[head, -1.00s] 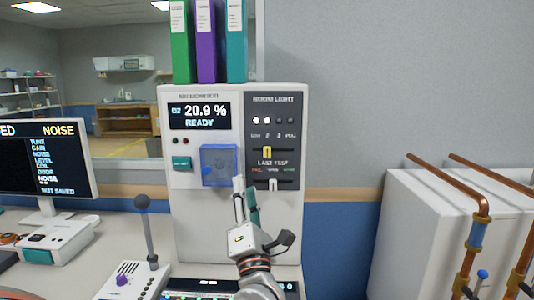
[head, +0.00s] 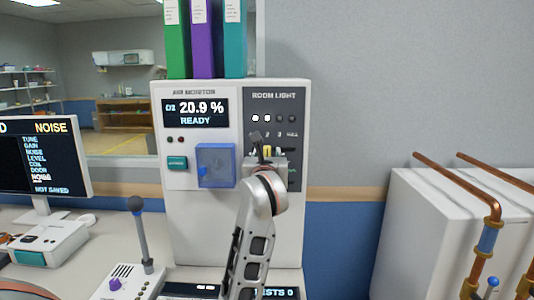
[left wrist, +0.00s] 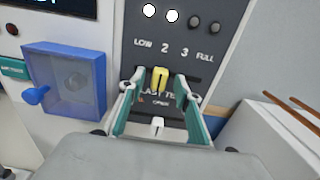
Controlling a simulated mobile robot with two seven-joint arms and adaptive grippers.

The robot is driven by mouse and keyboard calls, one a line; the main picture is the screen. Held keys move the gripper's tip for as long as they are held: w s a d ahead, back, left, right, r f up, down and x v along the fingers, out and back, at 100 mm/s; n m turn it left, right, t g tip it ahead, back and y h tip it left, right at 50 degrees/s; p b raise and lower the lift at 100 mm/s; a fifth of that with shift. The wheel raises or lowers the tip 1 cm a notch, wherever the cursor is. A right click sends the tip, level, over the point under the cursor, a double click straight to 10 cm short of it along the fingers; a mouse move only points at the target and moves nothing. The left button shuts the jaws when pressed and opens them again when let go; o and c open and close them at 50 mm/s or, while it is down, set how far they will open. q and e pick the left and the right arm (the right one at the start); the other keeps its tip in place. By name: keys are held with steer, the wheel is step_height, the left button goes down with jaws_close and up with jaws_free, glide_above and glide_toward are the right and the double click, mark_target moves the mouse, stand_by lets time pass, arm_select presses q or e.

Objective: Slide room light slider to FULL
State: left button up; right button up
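The room light slider has a yellow knob (head: 267,151), seen close up in the left wrist view (left wrist: 160,79). It stands roughly below the "2" mark, left of the "FULL" label (left wrist: 205,57). My left gripper (left wrist: 160,84) is open, with one teal-padded finger on each side of the knob and a visible gap on both sides. In the head view my left gripper (head: 263,152) covers part of the dark room light panel (head: 274,105). Two of the panel's indicator lamps are lit white. My right gripper is not in view.
A blue clear cover (head: 216,166) with a side knob sits left of the slider. A white lower slider knob (left wrist: 157,125) lies between my fingers, nearer the palm. A joystick (head: 139,230) stands on the desk at left. Copper pipes (head: 490,205) are at right.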

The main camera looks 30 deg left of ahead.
arm_select(q)
steer(key=shift+w+a, duration=0.4)
steer(key=shift+w, duration=0.2)
jaws_close()
steer(key=w+d, duration=0.1)
steer(key=d, duration=0.1)
steer(key=w+d, duration=0.1)
steer(key=d, duration=0.1)
steer(key=w+d+b, duration=0.1)
steer(key=d, duration=0.1)
steer(key=shift+w+d, duration=0.15)
steer(key=shift+w, duration=0.25)
jaws_free()
steer(key=shift+d, duration=0.15)
